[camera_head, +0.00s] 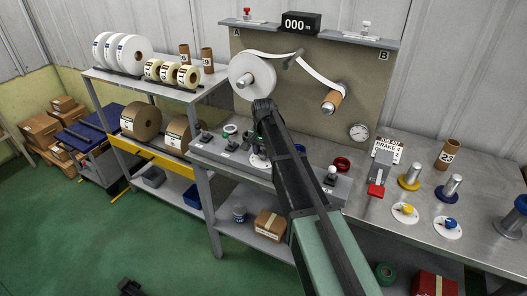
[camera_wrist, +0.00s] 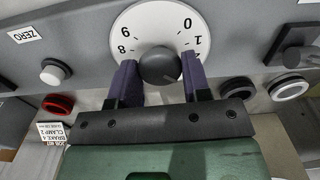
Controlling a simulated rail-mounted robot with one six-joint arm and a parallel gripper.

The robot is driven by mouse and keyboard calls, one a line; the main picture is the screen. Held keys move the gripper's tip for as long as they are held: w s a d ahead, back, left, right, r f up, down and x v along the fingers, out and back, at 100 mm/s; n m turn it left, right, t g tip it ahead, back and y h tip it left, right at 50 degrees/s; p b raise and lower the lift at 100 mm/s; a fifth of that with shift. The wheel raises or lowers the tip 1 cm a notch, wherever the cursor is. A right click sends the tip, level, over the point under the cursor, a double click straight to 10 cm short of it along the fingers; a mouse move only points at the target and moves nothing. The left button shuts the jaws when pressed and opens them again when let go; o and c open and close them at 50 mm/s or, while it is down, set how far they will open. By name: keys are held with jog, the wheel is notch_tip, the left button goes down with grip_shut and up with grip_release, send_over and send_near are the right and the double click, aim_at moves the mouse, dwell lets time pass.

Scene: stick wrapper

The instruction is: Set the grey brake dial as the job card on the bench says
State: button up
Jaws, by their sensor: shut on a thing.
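The grey brake dial shows in the wrist view as a dark grey knob (camera_wrist: 158,66) on a round white scale (camera_wrist: 160,20). The digits 8 and 9 show at the left of the scale, 0 and 1 at the upper right. The lower scale is hidden behind my gripper, and I cannot read a pointer on the knob. My gripper (camera_wrist: 157,78) has its purple fingers on either side of the knob, shut on it. The job card (camera_head: 388,148) stands on the bench; in the wrist view the card (camera_wrist: 55,133) reads "BRAKE 4" and "CLAMP 2".
A button labelled ZERO (camera_wrist: 52,72) and a red ring (camera_wrist: 58,104) are left of the dial. Blue and yellow knobs (camera_head: 449,225) (camera_head: 406,209) sit at the bench's right. The counter (camera_head: 297,23) above reads 000. My arm hides part of the console.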

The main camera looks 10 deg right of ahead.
aim_at(263, 153)
jog(key=m, duration=0.6)
dwell(0.5)
jog(key=o, duration=0.9)
notch_tip(263, 153, up, 11)
jog(key=p, duration=1)
jog(key=shift+f+p, duration=0.1)
jog(key=shift+p, duration=0.3)
